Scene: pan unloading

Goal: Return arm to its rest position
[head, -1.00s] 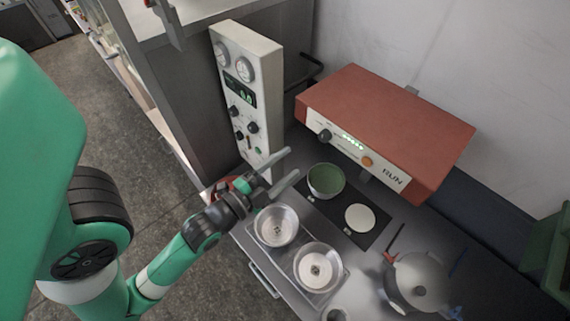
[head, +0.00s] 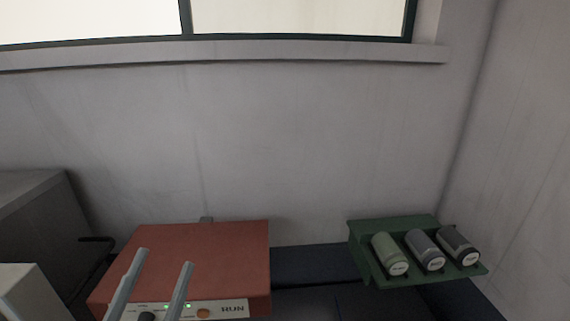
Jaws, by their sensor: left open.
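My left gripper (head: 153,284) shows at the bottom left of the head view, as two pale grey fingers pointing up. The fingers are apart with nothing between them. They stand in front of the front panel of the red-topped machine (head: 205,255), and whether they touch it cannot be told. The rest of my left arm is below the picture's edge. My right gripper is not in view.
A green rack (head: 395,224) at right holds three jars, one greenish (head: 390,254) and two grey. A grey cabinet (head: 35,215) and a pale box (head: 28,292) stand at left. The wall (head: 280,140) behind is bare below a window ledge (head: 230,53).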

